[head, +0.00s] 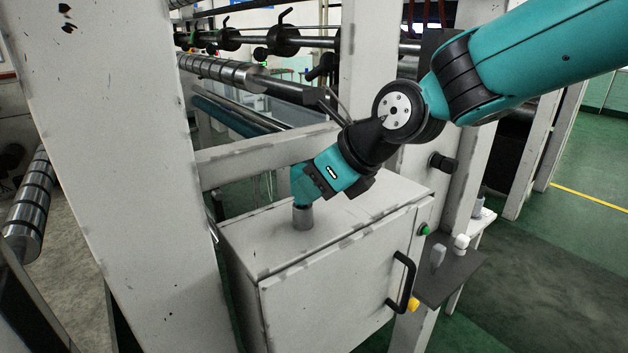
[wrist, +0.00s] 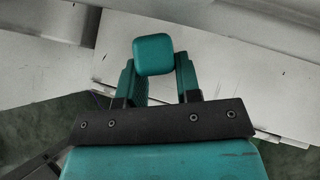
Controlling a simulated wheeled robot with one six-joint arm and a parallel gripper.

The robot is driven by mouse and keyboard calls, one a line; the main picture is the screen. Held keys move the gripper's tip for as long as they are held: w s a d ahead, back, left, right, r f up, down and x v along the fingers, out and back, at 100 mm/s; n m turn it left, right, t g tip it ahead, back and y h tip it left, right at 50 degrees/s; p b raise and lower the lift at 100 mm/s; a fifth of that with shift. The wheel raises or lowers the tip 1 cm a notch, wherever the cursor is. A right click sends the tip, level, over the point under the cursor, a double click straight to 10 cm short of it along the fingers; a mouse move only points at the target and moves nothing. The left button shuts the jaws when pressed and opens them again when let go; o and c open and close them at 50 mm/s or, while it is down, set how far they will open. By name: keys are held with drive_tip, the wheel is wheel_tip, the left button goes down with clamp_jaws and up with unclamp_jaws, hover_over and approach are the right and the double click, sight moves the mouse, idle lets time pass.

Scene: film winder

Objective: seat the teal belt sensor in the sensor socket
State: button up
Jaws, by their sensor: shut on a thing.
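The teal belt sensor (wrist: 153,54) is a rounded square block between the two teal fingers of my gripper (wrist: 158,76) in the wrist view. In the head view my gripper (head: 304,185) points down over the top of the white cabinet. Right below it stands a short grey cylinder, the sensor socket (head: 303,217). The fingers and the sensor come down to the socket's top rim. Whether the sensor is inside the socket or only resting at its mouth I cannot tell. The socket is hidden in the wrist view.
The white cabinet (head: 335,240) has a black handle (head: 402,283), a green button (head: 424,230) and a yellow knob (head: 413,304). A dark shelf (head: 447,283) with small pale parts stands at its right. A white column (head: 115,150) rises at left, with rollers behind.

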drive_tip(key=shift+f, duration=0.2)
drive_tip(key=o, duration=1)
drive_tip(key=b+v, duration=0.3)
drive_tip(key=v, duration=1.4)
drive_tip(key=shift+b, duration=0.3)
drive_tip(key=shift+d+r, duration=0.15)
drive_tip(key=s+d+f+n+g+h+b, duration=0.1)
drive_tip(key=s+f+n+b, duration=0.4)
drive_tip(key=f+n, duration=0.9)
drive_tip(key=s+d+f+n+g+h+b, duration=0.1)
drive_tip(key=s+f+n+g+b, duration=0.3)
drive_tip(key=s+f+n, duration=0.6)
wheel_tip(320, 180, down, 4)
drive_tip(key=n+h+b, duration=0.1)
drive_tip(key=n, duration=0.5)
drive_tip(key=shift+n, duration=0.4)
